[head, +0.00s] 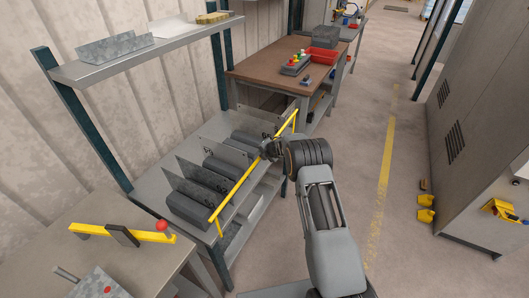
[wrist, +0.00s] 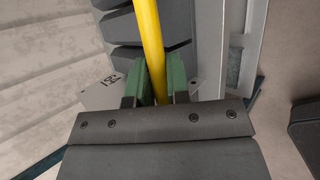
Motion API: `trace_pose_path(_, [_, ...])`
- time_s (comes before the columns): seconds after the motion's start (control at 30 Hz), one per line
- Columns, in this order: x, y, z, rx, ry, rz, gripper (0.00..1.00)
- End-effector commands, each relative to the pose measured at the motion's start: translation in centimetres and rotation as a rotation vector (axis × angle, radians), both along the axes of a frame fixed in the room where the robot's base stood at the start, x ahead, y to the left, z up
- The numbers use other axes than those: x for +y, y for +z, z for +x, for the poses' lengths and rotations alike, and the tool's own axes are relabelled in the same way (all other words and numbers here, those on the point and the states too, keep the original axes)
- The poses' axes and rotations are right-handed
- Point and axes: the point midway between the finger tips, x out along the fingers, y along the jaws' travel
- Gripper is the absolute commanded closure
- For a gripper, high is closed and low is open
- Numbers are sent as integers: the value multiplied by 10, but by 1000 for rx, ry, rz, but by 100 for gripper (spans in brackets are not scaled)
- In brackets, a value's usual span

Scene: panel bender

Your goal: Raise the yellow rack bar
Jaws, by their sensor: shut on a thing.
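The yellow rack bar (head: 237,188) runs along the front of the grey rack, above its lower shelf, with bent ends going down at both sides. It also shows in the wrist view (wrist: 149,40), passing down between the green fingers. My gripper (head: 270,150) is at the bar, right of its middle in the head view. In the wrist view my gripper (wrist: 152,80) is shut on the bar, one finger on each side. The bar's part behind the gripper body is hidden.
Dark grey blocks and metal plates (head: 190,180) stand on the rack shelf (head: 150,183) behind the bar. A wooden-topped bench (head: 270,70) is beyond the rack. A table with a yellow lever (head: 90,231) is at front left.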

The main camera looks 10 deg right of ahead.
Motion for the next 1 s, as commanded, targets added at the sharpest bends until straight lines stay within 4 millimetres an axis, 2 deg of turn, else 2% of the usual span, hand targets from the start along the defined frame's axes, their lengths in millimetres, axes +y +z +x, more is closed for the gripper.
trace_pose_path(0.03, [3,2,1,-3,3,3,100])
trace_pose_path(0.07, [4,2,1,-3,3,3,81])
trace_pose_path(0.3, [1,1,1,-2,1,2,58])
trace_pose_path(0.67, [-2,5,-3,-2,1,0,58])
trace_pose_path(0.83, [-6,19,-18,-2,1,2,58])
trace_pose_path(1.0, [-13,42,-41,-4,0,1,58])
